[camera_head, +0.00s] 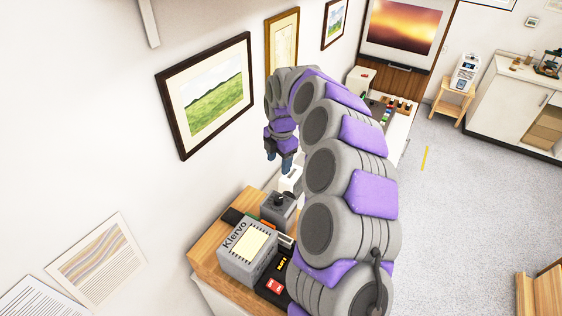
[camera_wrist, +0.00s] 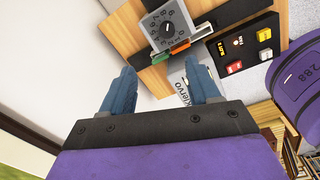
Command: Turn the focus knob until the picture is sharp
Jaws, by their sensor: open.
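A grey box (camera_head: 279,210) with a black knob (camera_head: 280,199) on top stands on the wooden bench top. A sunset picture (camera_head: 403,27) on the far wall looks soft and blurred.
A grey box marked Klervo (camera_head: 237,262) and a black panel with coloured buttons (camera_head: 273,284) stand near the knob box. The black panel also shows in the wrist view (camera_wrist: 250,55). Framed prints (camera_head: 206,95) hang on the left wall. The floor at right is open.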

